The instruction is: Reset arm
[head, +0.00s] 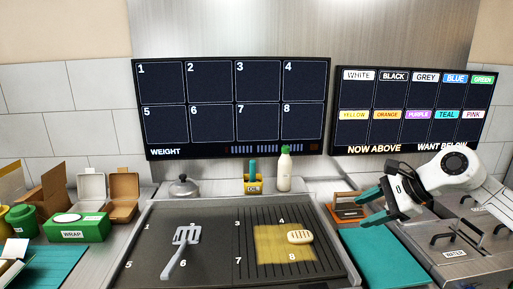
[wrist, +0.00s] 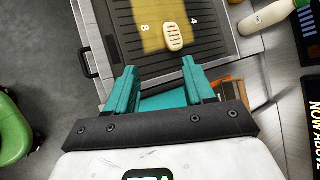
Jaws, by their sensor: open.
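My gripper (head: 372,209) is at the right in the head view, raised above the teal mat and apart from the grill. Its teal fingers stand apart with nothing between them, and the open fingers also show in the wrist view (wrist: 162,88). My white arm reaches in from the right edge. A bread-like bun with grill marks (head: 300,237) lies on the yellow patch of the grill and also shows in the wrist view (wrist: 174,36). A grey spatula (head: 181,252) lies on the left part of the grill (head: 215,225).
A white bottle (head: 284,170), a yellow holder (head: 253,185) and a lidded metal pot (head: 183,187) stand behind the grill. Boxes, including a green WRAP box (head: 77,228), crowd the left. The teal mat (head: 385,258) looks bare. Two screens hang behind.

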